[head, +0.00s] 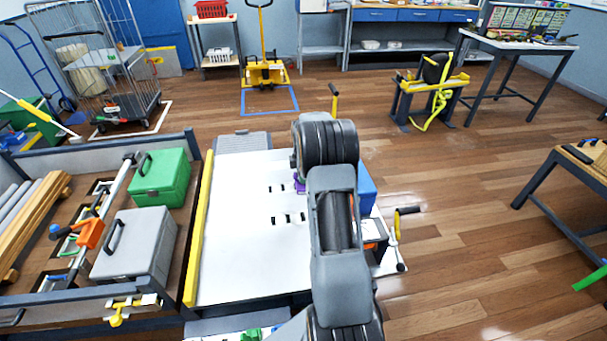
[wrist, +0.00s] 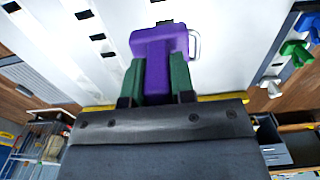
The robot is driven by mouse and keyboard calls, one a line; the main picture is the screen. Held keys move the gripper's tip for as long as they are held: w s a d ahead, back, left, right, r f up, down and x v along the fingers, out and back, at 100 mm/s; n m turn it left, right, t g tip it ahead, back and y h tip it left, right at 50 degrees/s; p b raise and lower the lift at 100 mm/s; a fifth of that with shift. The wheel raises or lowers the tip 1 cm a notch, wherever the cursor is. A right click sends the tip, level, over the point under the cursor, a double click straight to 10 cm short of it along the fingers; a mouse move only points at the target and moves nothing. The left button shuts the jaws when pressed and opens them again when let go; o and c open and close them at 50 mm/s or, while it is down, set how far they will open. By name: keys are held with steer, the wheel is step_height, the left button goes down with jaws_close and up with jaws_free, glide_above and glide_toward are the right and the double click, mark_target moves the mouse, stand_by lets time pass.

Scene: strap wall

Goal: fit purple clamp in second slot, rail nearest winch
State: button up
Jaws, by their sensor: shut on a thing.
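In the wrist view my gripper (wrist: 158,82) has its two green fingers shut on the purple clamp (wrist: 157,45). The clamp has a wide head, a narrower stem and a pale metal loop on its right side. A dark slot (wrist: 165,22) shows just beyond its head; whether they touch I cannot tell. In the head view only a bit of the purple clamp (head: 299,184) shows beside my arm, over the white board (head: 235,240). The board has two rows of dark slots, partly hidden by my arm. A crank (head: 398,226) stands at its right edge, possibly the winch.
A yellow bar (head: 197,230) runs along the board's left edge. Left of it a low-walled bed holds a green case (head: 158,178) and a grey case (head: 135,245). A blue box (head: 367,188) stands right of my arm. A green clamp (wrist: 297,52) shows in the wrist view.

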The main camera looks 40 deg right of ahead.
step_height(320, 180, down, 14)
steer(key=b, duration=0.9)
steer(key=shift+r, duration=0.25)
steer(key=shift+f+b, duration=0.6)
steer(key=shift+f, duration=0.75)
stand_by(1.2)
steer(key=o, duration=0.9)
steer(key=shift+s, duration=0.1)
steer(key=shift+o, duration=0.2)
steer(key=shift+f, duration=0.1)
step_height(320, 180, up, 14)
steer(key=p, duration=0.2)
steer(key=shift+p, duration=0.35)
